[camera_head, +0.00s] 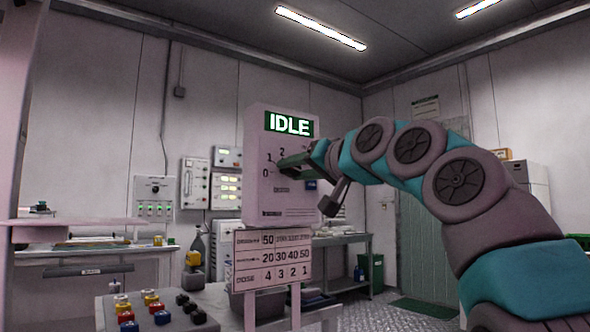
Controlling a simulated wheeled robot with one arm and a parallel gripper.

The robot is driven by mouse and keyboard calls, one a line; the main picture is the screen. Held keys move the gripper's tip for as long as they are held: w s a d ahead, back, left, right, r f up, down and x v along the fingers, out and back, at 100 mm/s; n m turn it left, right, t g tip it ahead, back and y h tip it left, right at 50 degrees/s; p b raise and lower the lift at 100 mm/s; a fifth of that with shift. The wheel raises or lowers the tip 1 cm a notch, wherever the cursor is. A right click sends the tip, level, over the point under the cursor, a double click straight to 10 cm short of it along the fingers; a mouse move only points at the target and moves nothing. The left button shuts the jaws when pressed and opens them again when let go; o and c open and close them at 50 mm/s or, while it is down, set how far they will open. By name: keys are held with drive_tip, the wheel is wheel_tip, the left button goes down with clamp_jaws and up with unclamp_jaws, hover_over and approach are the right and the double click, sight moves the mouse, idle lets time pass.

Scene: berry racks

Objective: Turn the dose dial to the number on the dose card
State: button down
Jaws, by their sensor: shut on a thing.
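The dose dial sits on the front of a pale upright cabinet (258,190) under a green sign (289,124) reading IDLE. The numbers 0, 1 and 2 show to the left of and above the dial; any others are hidden behind my arm. My gripper (292,162) reaches in from the right and is shut on the dial, covering most of it, so I cannot tell where it points. The dose card (272,258) stands below the cabinet. Its top row shows 50, its middle row 20, 30, 40, 50, and its DOSE row 4, 3, 2, 1.
A console (150,310) with several coloured buttons is at the lower left. A bench (90,252) stands along the left wall and a grey table (345,240) behind the cabinet. A green bin (371,270) is at the back, near a door (425,235).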

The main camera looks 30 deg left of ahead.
drive_tip(key=shift+m, duration=0.3)
drive_tip(key=shift+s+r+m+p, duration=0.1)
drive_tip(key=shift+r+m+p, duration=0.05)
drive_tip(key=shift+m+p, duration=0.55)
drive_tip(key=m+p, duration=0.2)
drive_tip(key=m, duration=0.2)
drive_tip(key=shift+m+p, duration=0.4)
drive_tip(key=m, duration=0.3)
drive_tip(key=shift+f+m+p, duration=0.2)
drive_tip(key=shift+m+p, duration=0.1)
drive_tip(key=shift+p, duration=0.05)
drive_tip(key=shift+m, duration=1.9)
drive_tip(key=c, duration=0.5)
unclamp_jaws()
drive_tip(key=shift+d, duration=0.1)
